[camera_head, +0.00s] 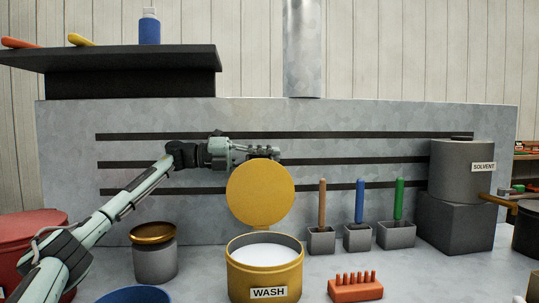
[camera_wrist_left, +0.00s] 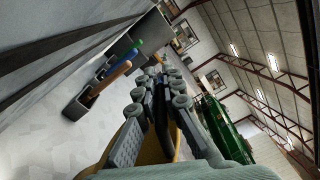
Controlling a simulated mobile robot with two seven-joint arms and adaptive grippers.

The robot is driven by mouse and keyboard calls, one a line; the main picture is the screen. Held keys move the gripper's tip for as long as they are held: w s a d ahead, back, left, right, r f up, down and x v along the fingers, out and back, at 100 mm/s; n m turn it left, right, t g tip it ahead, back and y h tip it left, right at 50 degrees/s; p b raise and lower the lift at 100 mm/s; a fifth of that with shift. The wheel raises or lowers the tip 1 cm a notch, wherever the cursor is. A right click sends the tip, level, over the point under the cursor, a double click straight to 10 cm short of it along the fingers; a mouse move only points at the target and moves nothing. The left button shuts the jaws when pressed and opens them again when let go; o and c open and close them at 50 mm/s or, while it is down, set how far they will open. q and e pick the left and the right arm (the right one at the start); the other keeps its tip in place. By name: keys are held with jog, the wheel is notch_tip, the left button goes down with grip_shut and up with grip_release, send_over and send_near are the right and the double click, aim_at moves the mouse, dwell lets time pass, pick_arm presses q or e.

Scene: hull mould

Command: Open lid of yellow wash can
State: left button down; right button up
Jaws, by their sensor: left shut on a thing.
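The yellow wash can (camera_head: 265,280), labelled WASH, stands on the bench with its mouth uncovered and pale content showing inside. Its round yellow lid (camera_head: 260,195) stands upright above the can's back rim, its flat face toward the head camera. My left gripper (camera_head: 263,153) is at the lid's top edge, shut on the lid. In the left wrist view its fingers (camera_wrist_left: 160,92) are close together, with part of the lid (camera_wrist_left: 180,146) showing beside them. My right gripper is not in view.
A brown-topped grey can (camera_head: 155,262) stands left of the wash can, and a blue round container (camera_head: 133,295) is in front. Right are an orange peg block (camera_head: 355,289), grey holders with handled tools (camera_head: 358,237), and a solvent drum (camera_head: 460,170). A dark shelf (camera_head: 120,58) overhangs upper left.

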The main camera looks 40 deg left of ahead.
pick_arm(q)
jog(key=shift+d+f, duration=0.1)
jog(key=shift+f, duration=0.4)
jog(key=c, duration=1.6)
grip_release()
jog(key=shift+a, duration=0.2)
jog(key=shift+c, duration=0.2)
jog(key=v, duration=1.2)
jog(key=shift+r, duration=0.25)
